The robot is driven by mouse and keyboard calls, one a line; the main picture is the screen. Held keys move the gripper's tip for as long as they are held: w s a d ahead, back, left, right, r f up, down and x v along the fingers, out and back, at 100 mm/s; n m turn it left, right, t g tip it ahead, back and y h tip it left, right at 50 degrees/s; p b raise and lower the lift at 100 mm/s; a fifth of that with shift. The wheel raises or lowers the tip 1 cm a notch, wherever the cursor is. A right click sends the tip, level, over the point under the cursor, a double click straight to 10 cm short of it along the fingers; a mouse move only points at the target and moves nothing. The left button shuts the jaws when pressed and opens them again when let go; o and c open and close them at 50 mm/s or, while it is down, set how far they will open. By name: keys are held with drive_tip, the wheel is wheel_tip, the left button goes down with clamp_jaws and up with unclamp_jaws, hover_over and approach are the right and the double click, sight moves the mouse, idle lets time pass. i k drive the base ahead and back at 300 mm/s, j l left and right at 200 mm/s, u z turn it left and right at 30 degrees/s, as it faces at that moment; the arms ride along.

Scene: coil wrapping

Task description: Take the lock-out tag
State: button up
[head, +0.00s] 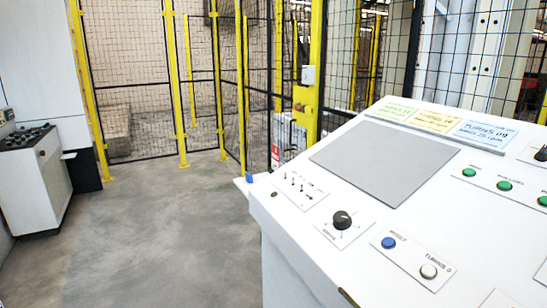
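I cannot make out the lock-out tag for certain. A small red and white label or tag (275,154) shows low by the fence, just left of the console; it is too small to read. My gripper is not in view.
A white sloped control console (285,245) with a grey panel, a black knob (342,220) and buttons fills the right. A yellow box (304,98) with a red spot is on the fence post. Yellow-framed mesh fencing (175,90) closes the back. A white cabinet (30,185) stands left. Grey floor (165,235) between is clear.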

sight(275, 156)
drive_tip(key=i+j+z, duration=0.2)
drive_tip(key=i+j, duration=0.75)
drive_tip(key=i+j+z, duration=0.15)
drive_tip(key=i+j, duration=0.85)
drive_tip(key=j, duration=0.15)
